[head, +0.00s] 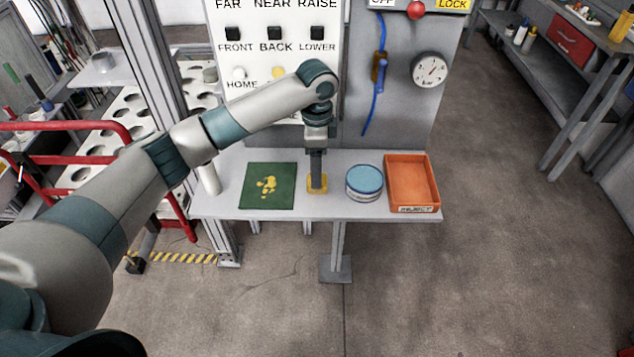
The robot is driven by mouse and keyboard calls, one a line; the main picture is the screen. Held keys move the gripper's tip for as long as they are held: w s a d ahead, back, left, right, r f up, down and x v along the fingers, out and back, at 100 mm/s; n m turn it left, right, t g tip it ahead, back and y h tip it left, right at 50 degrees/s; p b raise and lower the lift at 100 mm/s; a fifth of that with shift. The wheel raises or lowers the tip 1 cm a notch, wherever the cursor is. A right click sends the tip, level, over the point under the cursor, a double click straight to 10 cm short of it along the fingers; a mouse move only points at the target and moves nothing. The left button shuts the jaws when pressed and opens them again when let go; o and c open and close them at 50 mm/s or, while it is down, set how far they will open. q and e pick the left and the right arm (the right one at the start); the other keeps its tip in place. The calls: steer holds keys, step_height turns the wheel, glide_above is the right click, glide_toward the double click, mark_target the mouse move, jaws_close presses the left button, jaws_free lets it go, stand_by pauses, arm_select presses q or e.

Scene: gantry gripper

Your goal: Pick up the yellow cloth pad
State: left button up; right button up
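The yellow cloth pad (311,189) lies on the grey shelf between a green mat and a round blue-lidded tin. My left arm reaches in from the left, and my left gripper (317,184) points straight down onto the pad. The gripper covers the middle of the pad, so only its edges show around the fingers. I cannot tell whether the fingers are open or shut on it. My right gripper is not in view.
The green mat (254,200) with yellow bits lies left of the pad. The blue-lidded tin (364,184) and an orange reject tray (427,183) stand to the right. A control panel (245,60) and a gauge (429,69) rise behind the shelf (290,213).

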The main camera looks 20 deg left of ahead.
arm_select(q)
steer(key=f, duration=0.1)
steer(key=f+p, duration=0.1)
steer(key=f, duration=0.1)
steer(key=shift+w, duration=0.25)
steer(key=shift+f+p, duration=0.3)
steer(key=shift+f, duration=0.4)
steer(key=shift+c, duration=0.6)
steer(key=c, duration=1.1)
